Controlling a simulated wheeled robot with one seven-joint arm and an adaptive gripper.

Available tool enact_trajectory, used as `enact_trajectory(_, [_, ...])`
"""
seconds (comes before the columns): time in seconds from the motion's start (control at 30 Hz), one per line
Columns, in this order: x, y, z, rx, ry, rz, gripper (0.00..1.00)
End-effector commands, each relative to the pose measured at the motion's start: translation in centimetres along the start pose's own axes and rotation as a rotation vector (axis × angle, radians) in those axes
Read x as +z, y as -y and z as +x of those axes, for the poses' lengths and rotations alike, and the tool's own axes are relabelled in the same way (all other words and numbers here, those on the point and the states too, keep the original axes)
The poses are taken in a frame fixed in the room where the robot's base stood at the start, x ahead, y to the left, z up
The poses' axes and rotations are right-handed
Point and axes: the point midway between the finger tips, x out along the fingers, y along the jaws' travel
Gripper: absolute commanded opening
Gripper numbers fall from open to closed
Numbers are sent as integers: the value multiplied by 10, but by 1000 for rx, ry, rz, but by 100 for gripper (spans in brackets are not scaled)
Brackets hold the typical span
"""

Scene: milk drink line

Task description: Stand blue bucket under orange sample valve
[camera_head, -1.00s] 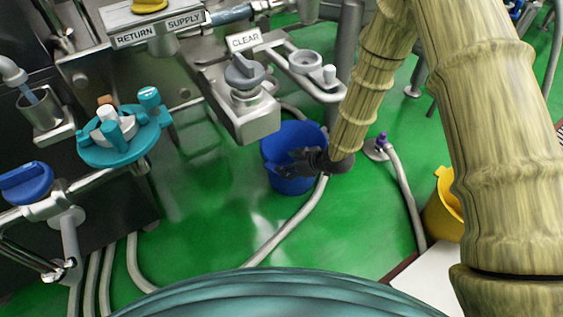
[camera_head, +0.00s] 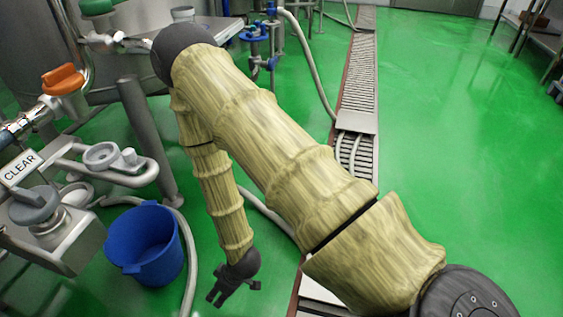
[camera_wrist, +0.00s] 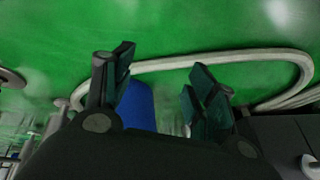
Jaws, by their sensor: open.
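The blue bucket (camera_head: 147,247) stands upright on the green floor at the lower left of the head view, below and right of the grey CLEAR valve (camera_head: 35,205). A valve with an orange handle (camera_head: 62,79) is on the pipe at the upper left. My gripper (camera_head: 233,291) is open and empty, low over the floor to the right of the bucket and apart from it. In the wrist view, part of the bucket (camera_wrist: 141,106) shows between the open fingers (camera_wrist: 160,82), its lower part hidden by my gripper body.
A pale hose (camera_head: 192,262) lies on the floor between the bucket and my gripper. A grey post (camera_head: 146,135) stands behind the bucket. A metal bracket (camera_head: 105,160) juts out above it. A drain grate (camera_head: 357,85) runs along the floor; the right floor is open.

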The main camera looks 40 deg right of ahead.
Motion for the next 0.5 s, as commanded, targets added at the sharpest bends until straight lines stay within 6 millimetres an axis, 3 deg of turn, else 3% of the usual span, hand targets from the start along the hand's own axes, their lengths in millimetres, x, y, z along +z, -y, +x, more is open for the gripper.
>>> enact_trajectory(0.03, [42,-2,-6,29,66,88,57])
enact_trajectory(0.1, [89,-7,-16,79,144,197,57])
enact_trajectory(0.2, [145,-9,-34,143,237,321,57])
enact_trajectory(0.33, [189,-10,-52,206,314,421,57])
enact_trajectory(0.5, [208,-9,-61,235,348,464,57])
